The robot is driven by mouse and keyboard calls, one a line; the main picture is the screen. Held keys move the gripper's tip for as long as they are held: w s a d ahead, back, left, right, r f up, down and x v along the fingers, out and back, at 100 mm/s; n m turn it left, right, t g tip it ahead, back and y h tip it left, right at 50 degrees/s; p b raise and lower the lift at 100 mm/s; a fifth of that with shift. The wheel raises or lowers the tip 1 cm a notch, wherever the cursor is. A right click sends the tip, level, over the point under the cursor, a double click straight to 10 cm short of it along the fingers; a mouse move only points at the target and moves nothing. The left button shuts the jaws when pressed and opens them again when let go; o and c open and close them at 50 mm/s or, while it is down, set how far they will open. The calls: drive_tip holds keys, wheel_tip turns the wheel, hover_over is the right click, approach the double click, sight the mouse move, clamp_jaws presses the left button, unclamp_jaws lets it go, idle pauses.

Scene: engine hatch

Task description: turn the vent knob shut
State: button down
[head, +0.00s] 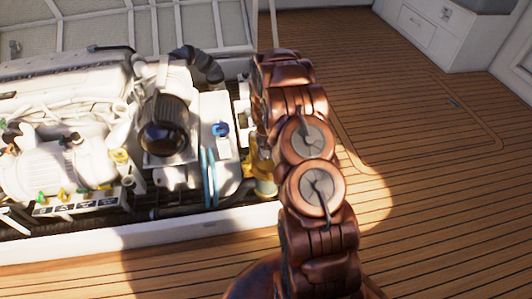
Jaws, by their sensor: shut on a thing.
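My copper-coloured arm rises through the middle of the head view and bends down at its far end. My gripper (262,146) is at that end, mostly hidden by the arm, just above a yellow fitting (262,167) at the right end of the engine bay. It is shut on what appears to be the vent knob there. The knob itself is hidden behind the arm and gripper, so its turn position cannot be seen.
The white engine (65,100) fills the open hatch at left, with a black round filter (163,125), a blue knob (220,129) and blue hoses (208,178) near my gripper. The hatch rim (150,236) borders the bay. The wooden deck (430,130) at right is clear.

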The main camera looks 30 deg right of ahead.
drive_tip(key=shift+w+m, duration=0.1)
drive_tip(key=shift+m, duration=0.2)
drive_tip(key=c, duration=0.8)
unclamp_jaws()
drive_tip(key=shift+r, duration=0.1)
drive_tip(key=r, duration=1.1)
drive_tip(key=shift+a+r, duration=0.2)
drive_tip(key=shift+r, duration=0.2)
